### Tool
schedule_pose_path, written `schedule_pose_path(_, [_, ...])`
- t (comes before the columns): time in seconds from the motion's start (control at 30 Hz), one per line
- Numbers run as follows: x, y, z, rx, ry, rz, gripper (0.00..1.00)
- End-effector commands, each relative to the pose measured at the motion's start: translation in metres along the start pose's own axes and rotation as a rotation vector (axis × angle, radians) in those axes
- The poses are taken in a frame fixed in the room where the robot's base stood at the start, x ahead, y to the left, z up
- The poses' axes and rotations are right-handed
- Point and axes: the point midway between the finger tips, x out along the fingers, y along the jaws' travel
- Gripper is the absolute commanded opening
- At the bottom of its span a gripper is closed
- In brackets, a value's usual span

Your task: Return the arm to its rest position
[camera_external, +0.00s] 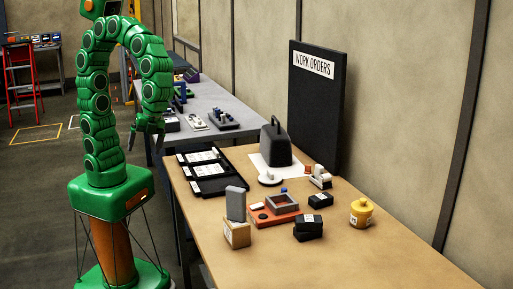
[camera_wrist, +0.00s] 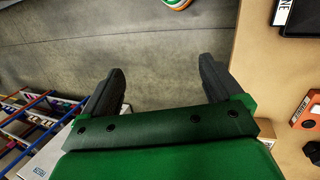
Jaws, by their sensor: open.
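My green arm stands at the left in the external view, bent over at the top with its end hanging down. My gripper (camera_external: 146,138) points downward beside the left edge of the wooden table (camera_external: 345,243), above the table top's height. In the wrist view my gripper (camera_wrist: 161,68) has its two dark fingers spread wide. Nothing is between them, and grey floor (camera_wrist: 160,45) shows in the gap.
The wooden table holds a black tray (camera_external: 206,190), a dark case (camera_external: 274,145), an orange fixture (camera_external: 262,216), a yellow pot (camera_external: 361,212) and small blocks. A grey table (camera_external: 215,95) with parts adjoins behind. A red ladder (camera_external: 22,80) stands far left.

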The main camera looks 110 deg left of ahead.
Motion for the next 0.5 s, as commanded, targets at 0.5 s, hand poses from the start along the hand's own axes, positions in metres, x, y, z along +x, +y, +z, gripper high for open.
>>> schedule_pose_path(0.5, [0.034, -0.008, 0.135, -0.526, -0.067, -0.267, 0.93])
